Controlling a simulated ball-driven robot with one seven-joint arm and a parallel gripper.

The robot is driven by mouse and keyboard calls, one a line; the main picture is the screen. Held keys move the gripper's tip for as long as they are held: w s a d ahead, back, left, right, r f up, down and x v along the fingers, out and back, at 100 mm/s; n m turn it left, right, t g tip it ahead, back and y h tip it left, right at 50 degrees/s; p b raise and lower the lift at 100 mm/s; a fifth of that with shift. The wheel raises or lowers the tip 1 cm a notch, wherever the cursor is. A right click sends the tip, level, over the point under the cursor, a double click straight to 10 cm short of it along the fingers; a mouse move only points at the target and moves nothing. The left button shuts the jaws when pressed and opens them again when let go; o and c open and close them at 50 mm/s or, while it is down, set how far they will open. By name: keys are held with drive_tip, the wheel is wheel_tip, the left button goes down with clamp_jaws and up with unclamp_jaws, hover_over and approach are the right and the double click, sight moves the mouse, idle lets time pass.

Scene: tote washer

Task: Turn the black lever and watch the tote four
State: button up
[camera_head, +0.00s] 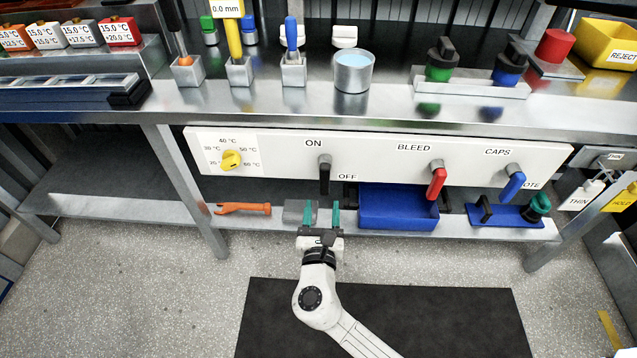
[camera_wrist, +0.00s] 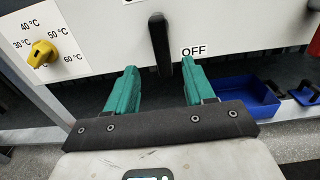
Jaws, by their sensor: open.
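The black lever (camera_head: 325,174) hangs down from its pivot on the white panel, under the ON label and left of the OFF label. It also shows in the wrist view (camera_wrist: 160,45), just beyond and between my fingertips. My gripper (camera_head: 322,213) is open and empty, its two green fingers pointing at the panel, a little below the lever and apart from it. The fingers show in the wrist view (camera_wrist: 155,82) on either side of a clear gap. I cannot make out which tote is tote four.
The white panel (camera_head: 270,165) also carries a yellow dial (camera_head: 231,160), a red BLEED lever (camera_head: 437,180) and a blue CAPS lever (camera_head: 512,182). Below, the shelf holds an orange wrench (camera_head: 243,209) and a blue bin (camera_head: 398,208). The steel counter's front edge (camera_head: 300,114) overhangs the panel.

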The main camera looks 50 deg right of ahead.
sight(324, 182)
drive_tip(key=x, duration=1)
clamp_jaws()
idle(0.4)
